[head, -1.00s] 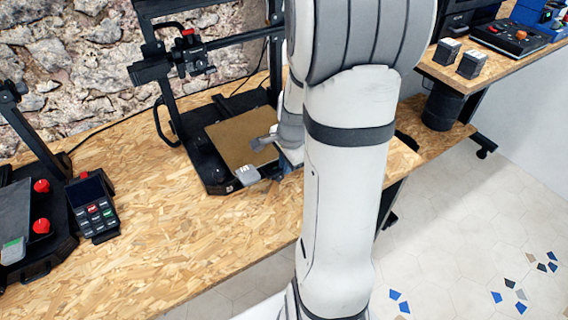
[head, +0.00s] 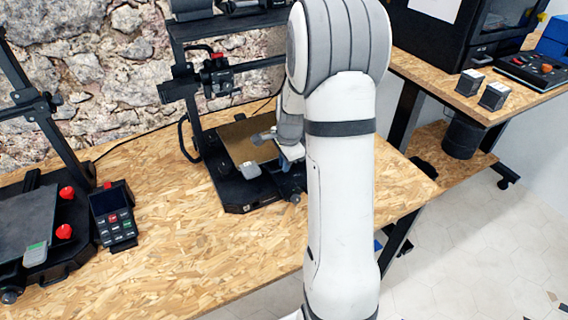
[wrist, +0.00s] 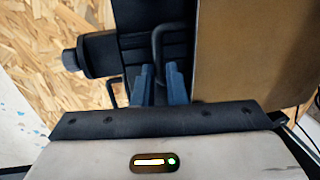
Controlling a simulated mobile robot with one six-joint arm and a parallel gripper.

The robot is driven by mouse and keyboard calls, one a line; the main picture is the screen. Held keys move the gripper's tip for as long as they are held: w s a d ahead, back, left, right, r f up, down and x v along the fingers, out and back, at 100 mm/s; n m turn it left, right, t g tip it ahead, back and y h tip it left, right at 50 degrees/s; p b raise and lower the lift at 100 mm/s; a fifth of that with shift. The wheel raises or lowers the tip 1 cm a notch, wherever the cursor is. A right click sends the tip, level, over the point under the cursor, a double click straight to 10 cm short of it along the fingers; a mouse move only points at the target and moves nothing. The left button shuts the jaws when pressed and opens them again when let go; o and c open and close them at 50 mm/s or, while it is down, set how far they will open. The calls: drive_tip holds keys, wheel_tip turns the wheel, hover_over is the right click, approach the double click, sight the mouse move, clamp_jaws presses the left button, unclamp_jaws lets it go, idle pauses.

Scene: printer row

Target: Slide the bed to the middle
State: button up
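The bed (head: 250,138) is a tan-gold plate on the black middle printer (head: 243,197), partly hidden behind my arm in the head view. A grey tab (head: 250,170) sits at its front edge. In the wrist view the bed (wrist: 250,45) fills the right side. A dark bent handle (wrist: 157,45) stands out to the left of its edge. The blue fingers of my gripper (wrist: 160,82) are close together, one on each side of this handle. In the head view my gripper (head: 291,158) is at the bed's front right, mostly hidden.
Another printer (head: 40,215) stands at the left, with a handheld keypad (head: 112,218) beside it. The printer's gantry (head: 225,70) rises behind the bed. A knob (wrist: 70,60) juts from the base near my fingers. The bench's front area (head: 200,270) is clear.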

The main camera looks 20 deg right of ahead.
drive_tip(key=o, duration=0.4)
drive_tip(key=shift+r, duration=0.1)
drive_tip(key=r, duration=0.3)
drive_tip(key=s+r, duration=0.1)
drive_tip(key=r, duration=0.3)
drive_tip(key=shift+s+r, duration=0.2)
drive_tip(key=shift+r, duration=0.05)
drive_tip(key=s+a+r+n, duration=0.2)
drive_tip(key=s+a+n, duration=0.2)
drive_tip(key=s, duration=0.3)
drive_tip(key=s+a+r+n, duration=0.2)
drive_tip(key=s+a+n, duration=0.3)
drive_tip(key=s+n, duration=0.2)
drive_tip(key=s+a+r+n, duration=0.3)
drive_tip(key=s+n, duration=0.3)
drive_tip(key=s, duration=0.2)
drive_tip(key=shift+a+t, duration=0.3)
drive_tip(key=shift+a, duration=0.6)
